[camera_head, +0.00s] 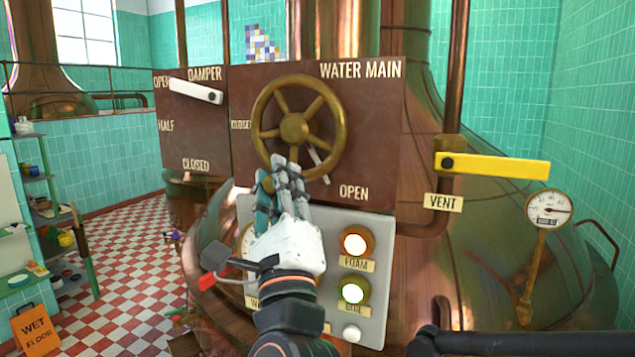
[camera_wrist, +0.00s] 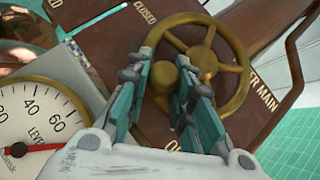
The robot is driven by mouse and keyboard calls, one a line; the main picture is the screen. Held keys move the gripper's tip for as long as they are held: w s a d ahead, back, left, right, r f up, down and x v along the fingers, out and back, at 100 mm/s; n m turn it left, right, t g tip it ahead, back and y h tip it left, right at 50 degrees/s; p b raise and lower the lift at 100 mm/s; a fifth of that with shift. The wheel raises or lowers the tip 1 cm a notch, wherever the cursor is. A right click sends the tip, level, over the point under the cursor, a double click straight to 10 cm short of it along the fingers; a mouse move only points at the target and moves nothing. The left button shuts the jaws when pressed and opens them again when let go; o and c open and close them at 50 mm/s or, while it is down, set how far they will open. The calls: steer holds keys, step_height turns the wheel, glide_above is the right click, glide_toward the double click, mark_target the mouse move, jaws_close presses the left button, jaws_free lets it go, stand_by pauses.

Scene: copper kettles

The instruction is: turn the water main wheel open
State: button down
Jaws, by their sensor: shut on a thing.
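The brass water main wheel (camera_head: 341,127) is mounted on a dark reddish-brown panel. A thin white pointer (camera_head: 317,158) behind its spokes slants down to the right, towards the OPEN label (camera_head: 353,192). The CLOSED label (camera_head: 241,125) is at the wheel's left, partly hidden by the rim. My gripper (camera_head: 279,170) reaches up from below and is shut on the lower left of the wheel's rim. In the wrist view the wheel (camera_wrist: 241,55) lies beyond the teal fingers (camera_wrist: 167,85), with part of it between them; the exact contact is partly hidden.
The white damper lever (camera_head: 195,91) is left of the wheel. The yellow vent lever (camera_head: 495,166) sticks out at right. Below, a grey panel (camera_head: 378,260) carries lit foam (camera_head: 356,243) and lower (camera_head: 353,291) buttons, close to my wrist. A level gauge (camera_wrist: 35,120) is near my gripper.

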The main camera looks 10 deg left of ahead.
steer(key=shift+w+r, duration=0.1)
steer(key=c, duration=1.4)
jaws_free()
steer(key=shift+d, duration=0.1)
steer(key=shift+w+d, duration=0.1)
steer(key=shift+w, duration=0.05)
steer(key=v, duration=1.2)
